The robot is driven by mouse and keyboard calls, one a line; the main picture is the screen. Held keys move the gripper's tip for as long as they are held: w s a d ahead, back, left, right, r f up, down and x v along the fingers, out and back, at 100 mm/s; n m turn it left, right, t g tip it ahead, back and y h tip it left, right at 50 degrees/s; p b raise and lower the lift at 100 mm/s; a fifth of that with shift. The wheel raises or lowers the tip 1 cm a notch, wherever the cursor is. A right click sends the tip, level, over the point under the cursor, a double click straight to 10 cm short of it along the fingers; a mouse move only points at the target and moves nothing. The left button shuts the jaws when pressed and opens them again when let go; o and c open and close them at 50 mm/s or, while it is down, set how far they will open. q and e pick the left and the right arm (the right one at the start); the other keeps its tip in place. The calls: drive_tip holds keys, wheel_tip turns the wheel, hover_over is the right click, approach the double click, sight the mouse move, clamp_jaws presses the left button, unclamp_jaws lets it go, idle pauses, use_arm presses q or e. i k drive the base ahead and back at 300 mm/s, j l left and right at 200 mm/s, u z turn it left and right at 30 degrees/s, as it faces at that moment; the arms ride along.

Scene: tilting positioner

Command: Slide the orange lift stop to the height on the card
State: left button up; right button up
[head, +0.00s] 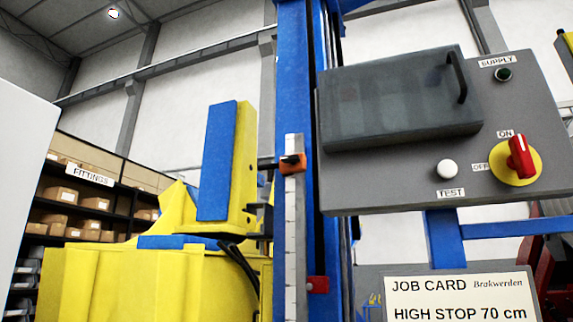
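The orange lift stop (292,164) sits on the white graduated scale (291,225) on the blue column (318,120), near the top of the scale. The scale's numbers are too small to read. The job card (460,298) at the lower right reads "HIGH STOP 70 cm". A red block (317,284) sits lower on the column, beside the scale. Neither of my grippers shows in the head view.
A grey control panel (400,178) hangs right of the column, with a red ON/OFF switch (519,158) on yellow and a white TEST button (447,169). The yellow and blue positioner (150,275) stands left. Shelves with boxes (95,203) are behind it.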

sight(286, 170)
drive_tip(key=i+j+z, duration=0.1)
drive_tip(key=j, duration=0.25)
drive_tip(key=i+j+z, duration=0.1)
drive_tip(key=i+j, duration=0.25)
drive_tip(key=i+j+z, duration=0.1)
drive_tip(key=j, duration=0.25)
drive_tip(key=i, duration=0.1)
